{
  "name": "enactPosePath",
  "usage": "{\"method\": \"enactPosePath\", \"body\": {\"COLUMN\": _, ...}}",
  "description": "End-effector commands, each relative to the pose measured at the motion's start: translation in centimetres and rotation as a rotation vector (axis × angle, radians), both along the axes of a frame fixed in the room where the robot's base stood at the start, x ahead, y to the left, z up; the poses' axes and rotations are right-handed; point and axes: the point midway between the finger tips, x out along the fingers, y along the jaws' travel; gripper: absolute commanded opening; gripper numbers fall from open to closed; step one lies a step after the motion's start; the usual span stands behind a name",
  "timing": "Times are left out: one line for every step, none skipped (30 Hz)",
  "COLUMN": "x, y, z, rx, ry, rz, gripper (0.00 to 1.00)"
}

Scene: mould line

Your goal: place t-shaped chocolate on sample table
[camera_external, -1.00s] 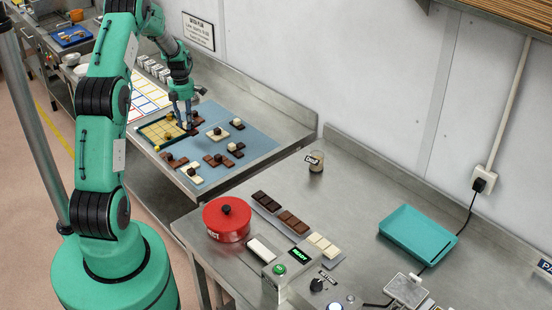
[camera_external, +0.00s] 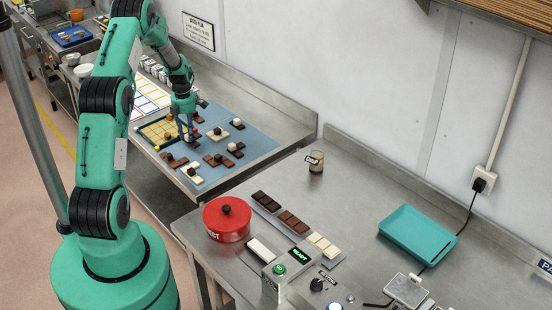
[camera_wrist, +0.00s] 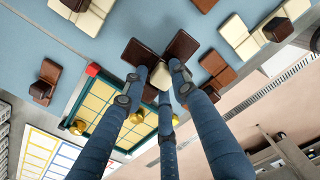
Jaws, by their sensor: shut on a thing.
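My gripper (camera_external: 189,139) is over the blue mat (camera_external: 256,144) on the far steel table, beside the yellow mould tray (camera_external: 160,132). In the wrist view its three dark blue fingers (camera_wrist: 161,82) are shut on a dark brown chocolate piece (camera_wrist: 181,47) with a white block (camera_wrist: 161,77) on it. The fingers hide part of the piece, so I cannot tell its full shape. Other brown and white pieces lie on the mat, including a white one with a brown block (camera_external: 218,133). No label marks which surface is the sample table.
The nearer steel table (camera_external: 350,205) holds a red round pot (camera_external: 227,222), chocolate bars (camera_external: 293,221), a teal tray (camera_external: 418,235), a control box (camera_external: 289,272) and a small cup (camera_external: 315,164). Its middle is clear. A gap separates the two tables.

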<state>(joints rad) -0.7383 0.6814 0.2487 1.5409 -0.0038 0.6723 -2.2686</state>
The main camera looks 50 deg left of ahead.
Motion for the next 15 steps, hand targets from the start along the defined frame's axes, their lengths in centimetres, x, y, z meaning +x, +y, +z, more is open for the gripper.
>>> {"method": "enactPosePath", "body": {"x": 0.0, "y": 0.0, "z": -0.1, "rx": 0.000, "ry": 0.000, "rz": 0.000, "gripper": 0.00}}
{"method": "enactPosePath", "body": {"x": 0.0, "y": 0.0, "z": -0.1, "rx": 0.001, "ry": 0.000, "rz": 0.000, "gripper": 0.00}}
{"method": "enactPosePath", "body": {"x": 0.0, "y": 0.0, "z": -0.1, "rx": 0.001, "ry": -0.001, "rz": 0.000, "gripper": 0.00}}
{"method": "enactPosePath", "body": {"x": 0.0, "y": 0.0, "z": -0.1, "rx": 0.001, "ry": 0.000, "rz": 0.000, "gripper": 0.00}}
{"method": "enactPosePath", "body": {"x": 0.0, "y": 0.0, "z": -0.1, "rx": 0.001, "ry": 0.000, "rz": 0.000, "gripper": 0.00}}
{"method": "enactPosePath", "body": {"x": 0.0, "y": 0.0, "z": 0.0, "rx": 0.001, "ry": -0.001, "rz": 0.000, "gripper": 0.00}}
{"method": "enactPosePath", "body": {"x": 0.0, "y": 0.0, "z": 0.0, "rx": 0.001, "ry": 0.000, "rz": 0.000, "gripper": 0.00}}
{"method": "enactPosePath", "body": {"x": 0.0, "y": 0.0, "z": -0.1, "rx": 0.000, "ry": 0.000, "rz": 0.000, "gripper": 0.00}}
{"method": "enactPosePath", "body": {"x": 0.0, "y": 0.0, "z": -0.1, "rx": 0.000, "ry": 0.000, "rz": 0.000, "gripper": 0.00}}
{"method": "enactPosePath", "body": {"x": 0.0, "y": 0.0, "z": -0.2, "rx": 0.000, "ry": 0.000, "rz": 0.000, "gripper": 0.00}}
{"method": "enactPosePath", "body": {"x": 0.0, "y": 0.0, "z": -0.4, "rx": 0.000, "ry": 0.000, "rz": 0.000, "gripper": 0.00}}
{"method": "enactPosePath", "body": {"x": 0.0, "y": 0.0, "z": -0.6, "rx": -0.001, "ry": 0.000, "rz": 0.000, "gripper": 0.00}}
{"method": "enactPosePath", "body": {"x": 0.0, "y": 0.0, "z": -0.9, "rx": -0.001, "ry": 0.001, "rz": 0.000, "gripper": 0.00}}
{"method": "enactPosePath", "body": {"x": 0.0, "y": 0.0, "z": -1.2, "rx": -0.001, "ry": 0.000, "rz": 0.000, "gripper": 0.00}}
{"method": "enactPosePath", "body": {"x": 0.0, "y": 0.0, "z": -1.6, "rx": 0.000, "ry": 0.000, "rz": 0.000, "gripper": 0.00}}
